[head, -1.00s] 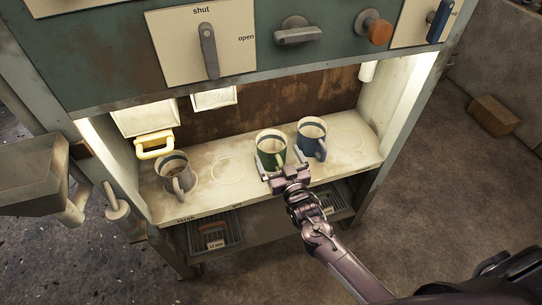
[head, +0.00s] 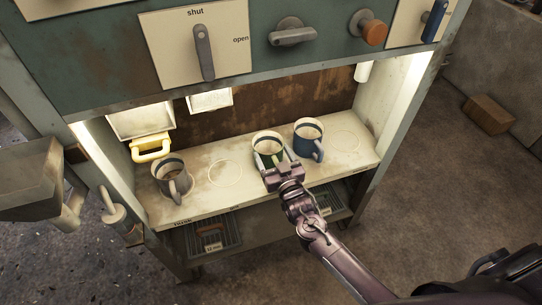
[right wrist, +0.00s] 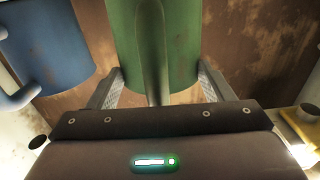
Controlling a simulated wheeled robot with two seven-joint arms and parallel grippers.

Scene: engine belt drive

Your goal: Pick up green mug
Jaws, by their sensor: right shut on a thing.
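The green mug (head: 268,147) stands on the lit shelf, between the blue mug and an empty ring mark. My right gripper (head: 274,160) reaches in from the front with its fingers on either side of the mug, shut on it. In the right wrist view, the green mug (right wrist: 185,40) fills the top middle, with its handle toward the camera between the two fingers of the gripper (right wrist: 160,85). I cannot tell whether the mug's base is clear of the shelf. My left gripper is not in view.
The blue mug (head: 308,140) stands close to the right of the green one. A grey-brown mug (head: 172,178) stands at the shelf's left, near a yellow handle (head: 151,147). The cabinet panel with levers (head: 203,53) overhangs the shelf. Ring marks (head: 225,173) show free shelf spots.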

